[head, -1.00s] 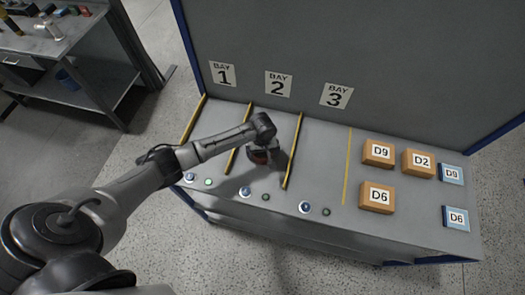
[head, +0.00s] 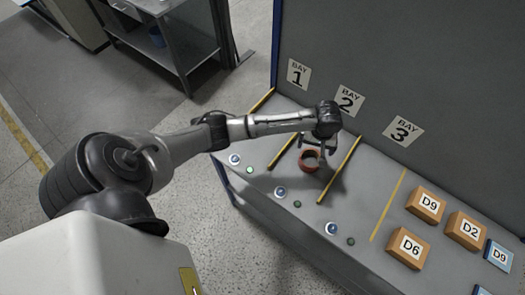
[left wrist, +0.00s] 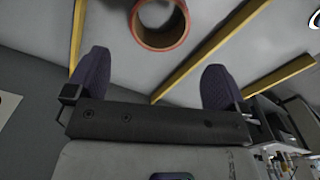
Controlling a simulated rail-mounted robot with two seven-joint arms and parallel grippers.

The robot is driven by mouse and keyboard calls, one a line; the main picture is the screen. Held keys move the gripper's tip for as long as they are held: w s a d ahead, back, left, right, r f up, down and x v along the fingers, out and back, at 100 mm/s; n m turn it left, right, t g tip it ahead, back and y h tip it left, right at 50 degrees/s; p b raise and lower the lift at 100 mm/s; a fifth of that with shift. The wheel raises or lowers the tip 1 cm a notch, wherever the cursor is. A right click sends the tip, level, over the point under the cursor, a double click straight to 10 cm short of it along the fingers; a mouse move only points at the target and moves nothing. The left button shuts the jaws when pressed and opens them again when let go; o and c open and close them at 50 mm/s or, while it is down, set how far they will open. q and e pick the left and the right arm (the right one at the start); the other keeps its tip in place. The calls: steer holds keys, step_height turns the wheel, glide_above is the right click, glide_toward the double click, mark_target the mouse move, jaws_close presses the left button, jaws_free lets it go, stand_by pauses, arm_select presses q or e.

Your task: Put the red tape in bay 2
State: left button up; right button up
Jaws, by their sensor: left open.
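The red tape (head: 309,160) is a reddish ring on the grey bench, in bay 2, between the second and third yellow strips. The BAY 2 sign (head: 349,101) is on the wall behind that bay. My left gripper (head: 318,147) is above and just behind the tape, pointing down. In the left wrist view its two dark fingers (left wrist: 154,82) are spread with nothing between them. The tape (left wrist: 161,22) shows beyond the fingertips, apart from them, with its hole facing the camera. My right gripper is not in view.
Yellow strips (head: 339,171) divide the bays. Round buttons and small lamps (head: 279,193) line the bench front; the lamp by bay 1 (head: 250,169) is green. Bay 3 is empty.

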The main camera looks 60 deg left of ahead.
arm_select(q)
steer(key=s+d+f+m, duration=0.1)
steer(key=s+d+m, duration=0.1)
steer(key=s, duration=0.3)
steer(key=s+d+f+m+t+h, duration=0.1)
steer(key=s+d+f+m, duration=0.1)
steer(key=s+d, duration=0.3)
steer(key=s+d+f+m, duration=0.2)
steer(key=s+d+m, duration=0.1)
steer(key=s, duration=0.2)
steer(key=shift+d+t, duration=0.35)
steer(key=shift+t, duration=0.05)
steer(key=s+r+m+t, duration=0.1)
steer(key=s+r+m, duration=0.1)
steer(key=s, duration=0.5)
steer(key=s+a+r+m, duration=0.1)
steer(key=s+r+m, duration=0.1)
steer(key=s, duration=0.4)
steer(key=shift+s+r+m+t+y, duration=0.3)
steer(key=shift+s+r+t+y, duration=0.1)
steer(key=shift+r, duration=0.1)
